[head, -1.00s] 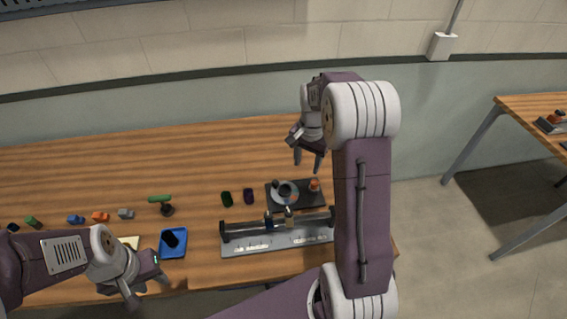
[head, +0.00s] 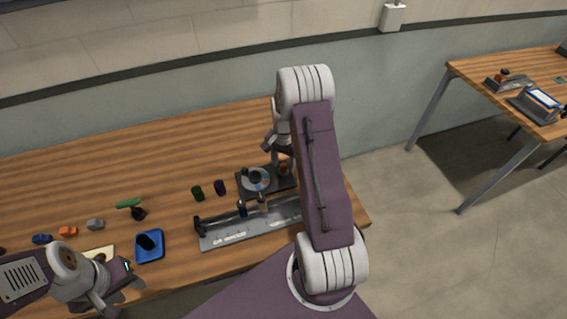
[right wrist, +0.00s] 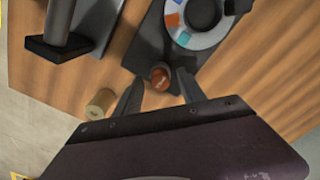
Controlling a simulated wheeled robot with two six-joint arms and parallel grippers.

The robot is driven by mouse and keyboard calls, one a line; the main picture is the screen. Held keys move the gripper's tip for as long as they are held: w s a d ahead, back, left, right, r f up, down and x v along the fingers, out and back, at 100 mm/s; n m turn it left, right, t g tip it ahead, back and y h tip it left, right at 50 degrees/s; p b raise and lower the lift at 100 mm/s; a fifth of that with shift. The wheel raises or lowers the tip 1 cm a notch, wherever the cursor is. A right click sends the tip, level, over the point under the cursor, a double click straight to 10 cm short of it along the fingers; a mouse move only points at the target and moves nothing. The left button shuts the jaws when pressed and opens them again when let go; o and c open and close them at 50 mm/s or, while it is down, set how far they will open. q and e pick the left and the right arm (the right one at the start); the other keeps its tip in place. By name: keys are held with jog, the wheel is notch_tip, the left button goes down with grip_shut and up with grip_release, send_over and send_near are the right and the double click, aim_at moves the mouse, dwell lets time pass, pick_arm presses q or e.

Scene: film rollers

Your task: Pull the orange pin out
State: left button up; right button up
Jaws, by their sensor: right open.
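The orange pin (head: 284,168) stands on a dark plate at the right side of a grey dial. In the right wrist view the round top of the pin (right wrist: 160,76) shows between my fingertips. My right gripper (right wrist: 160,84) is open with one finger on each side of the pin; I cannot tell whether either finger touches it. In the head view the right gripper (head: 282,158) is low over the plate and partly hidden by my arm. My left gripper (head: 122,292) is open and empty near the table's front edge, beside the blue tray.
The dial (head: 257,179) with coloured segments is close beside the pin. A grey rack with a bar (head: 222,238) lies in front of it. A tan cylinder (right wrist: 100,103) stands near the right gripper's finger. Dark green and purple pieces (head: 198,193) and a blue tray (head: 149,258) are further left.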

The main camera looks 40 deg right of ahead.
jog(key=shift+f, duration=0.15)
grip_shut()
dwell(1.4)
